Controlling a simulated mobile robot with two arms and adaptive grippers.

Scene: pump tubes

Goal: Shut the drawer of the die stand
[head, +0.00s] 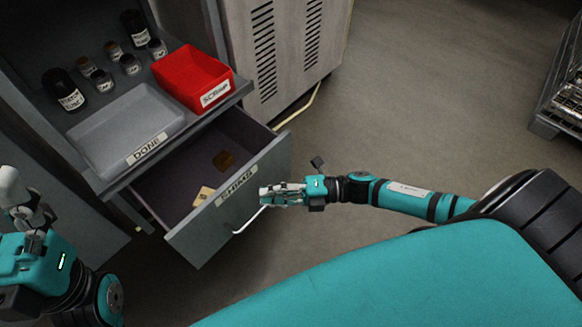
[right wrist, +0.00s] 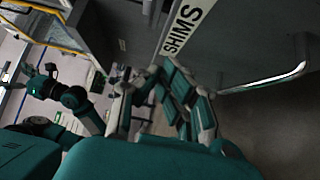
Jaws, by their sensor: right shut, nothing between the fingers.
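The die stand's grey drawer (head: 243,206), labelled SHIMS, stands pulled out below the stand's top (head: 120,184). Its front also shows in the right wrist view (right wrist: 235,45), with its bar handle (right wrist: 268,80). In the head view the handle (head: 247,222) is partly hidden by my right gripper. My right gripper (head: 266,195) is shut and empty, at the outer face of the drawer front near the handle; I cannot tell if it touches. It also shows in the right wrist view (right wrist: 165,90). My left gripper (head: 22,203) is at the left edge, away from the drawer; its opening is unclear.
Inside the drawer lie a brown piece (head: 224,160) and a tan piece (head: 203,195). On top stand a grey DONE tray (head: 112,112), a red SCRAP bin (head: 193,76) and several dark jars. A vented cabinet (head: 285,45) stands behind.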

